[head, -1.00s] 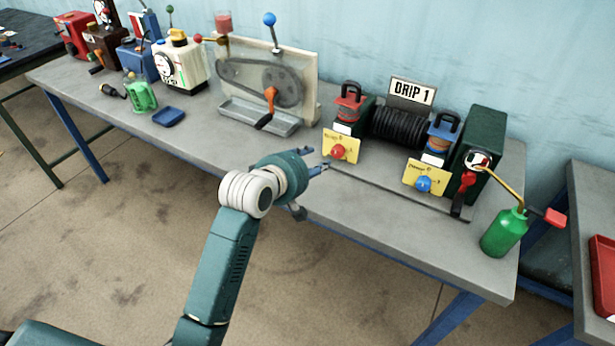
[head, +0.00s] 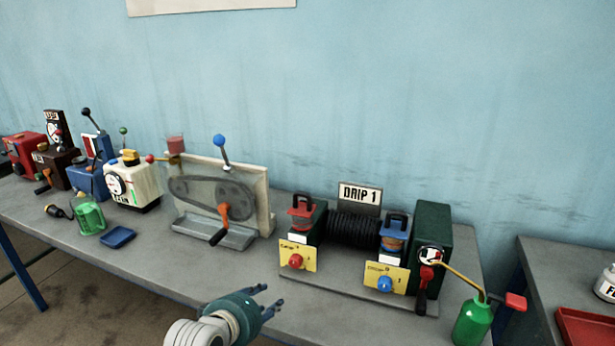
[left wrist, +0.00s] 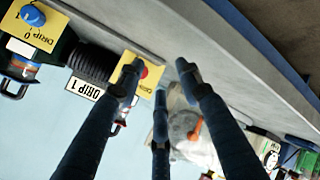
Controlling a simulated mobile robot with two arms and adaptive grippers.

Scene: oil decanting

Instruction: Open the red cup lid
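The red cup (head: 302,222) stands on the left of the DRIP 1 unit. Its red lid (head: 301,208) with a black loop handle sits on top, closed. A yellow card with a red knob (head: 296,261) is in front of it. My left gripper (head: 272,299) is in front of the unit, below and left of the card, apart from the lid. In the left wrist view, which is upside down, my left gripper's fingers (left wrist: 160,82) are spread and empty. They partly hide the yellow card and the cup. My right gripper is not in view.
A blue-lidded cup (head: 394,237), a black coil (head: 354,229) and a dark green box (head: 432,232) share the unit. A green oil can (head: 473,320) stands at the right. A crank panel (head: 220,200) and a blue tray (head: 117,237) are left. The bench front is mostly clear.

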